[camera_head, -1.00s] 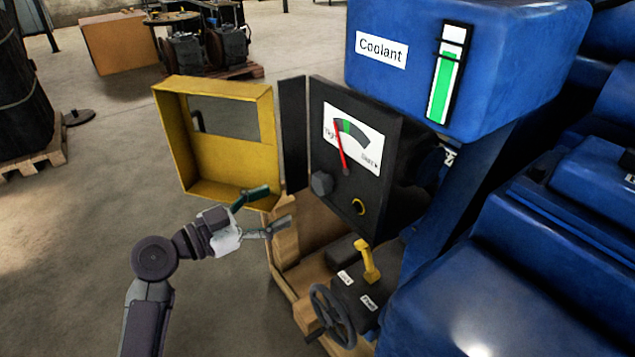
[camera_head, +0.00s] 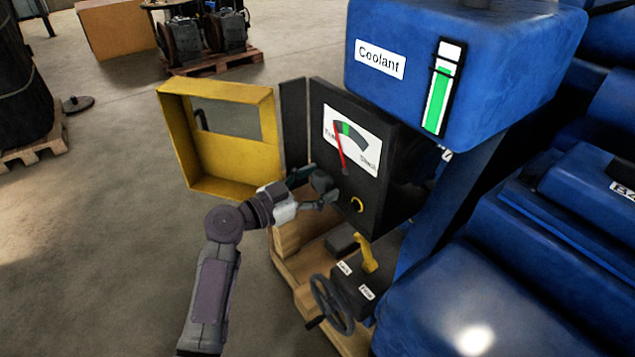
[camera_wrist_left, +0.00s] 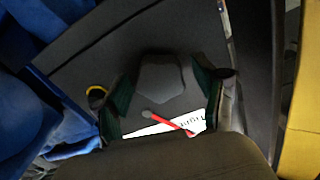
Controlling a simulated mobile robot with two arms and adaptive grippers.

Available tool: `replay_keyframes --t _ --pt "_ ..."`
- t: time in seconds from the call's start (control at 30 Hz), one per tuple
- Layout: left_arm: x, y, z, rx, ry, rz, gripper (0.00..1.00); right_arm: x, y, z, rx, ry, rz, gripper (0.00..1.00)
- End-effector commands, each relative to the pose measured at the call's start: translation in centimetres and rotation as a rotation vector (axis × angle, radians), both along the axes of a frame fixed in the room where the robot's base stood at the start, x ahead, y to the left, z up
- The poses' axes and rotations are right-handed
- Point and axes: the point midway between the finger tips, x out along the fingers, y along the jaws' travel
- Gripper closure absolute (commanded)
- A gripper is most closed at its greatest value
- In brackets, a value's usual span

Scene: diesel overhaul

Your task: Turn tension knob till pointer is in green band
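The tension knob (camera_head: 322,182) is a dark grey faceted knob on the black gauge box (camera_head: 318,125). The gauge dial (camera_head: 362,140) above it is white with a dark arc and a green band (camera_head: 346,130). The red pointer (camera_head: 340,152) leans toward the tight side, at the left of the green band. My left gripper (camera_head: 312,188) is at the knob. In the left wrist view the knob (camera_wrist_left: 161,80) sits between the two green-padded fingers (camera_wrist_left: 162,92), which are apart, with gaps visible beside it. My right gripper is not in view.
The open yellow cover (camera_head: 235,180) stands just left of the box. A yellow ring (camera_head: 357,204) is right of the knob. Below are a yellow lever (camera_head: 368,255) and a handwheel (camera_head: 332,305). The blue coolant tank (camera_head: 410,85) overhangs at upper right.

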Motion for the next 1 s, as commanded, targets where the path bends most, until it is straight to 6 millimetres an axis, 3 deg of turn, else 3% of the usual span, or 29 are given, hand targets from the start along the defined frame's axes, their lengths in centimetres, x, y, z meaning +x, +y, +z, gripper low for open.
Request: replay_keyframes --t 0.03,0.3,0.33,0.67,1.0 --pt "0.0 0.0 0.0 0.000 0.000 0.000 0.41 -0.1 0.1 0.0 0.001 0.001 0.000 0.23" --pt "0.0 0.0 0.0 0.000 0.000 0.000 0.86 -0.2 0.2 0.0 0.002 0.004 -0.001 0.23" --pt "0.0 0.0 0.0 0.000 0.000 0.000 0.88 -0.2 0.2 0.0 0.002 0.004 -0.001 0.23" --pt "0.0 0.0 -0.1 -0.031 0.043 -0.001 0.88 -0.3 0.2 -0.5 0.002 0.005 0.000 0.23" --pt "-0.1 0.0 -0.3 -0.173 0.240 -0.001 0.88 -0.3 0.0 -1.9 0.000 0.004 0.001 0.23"
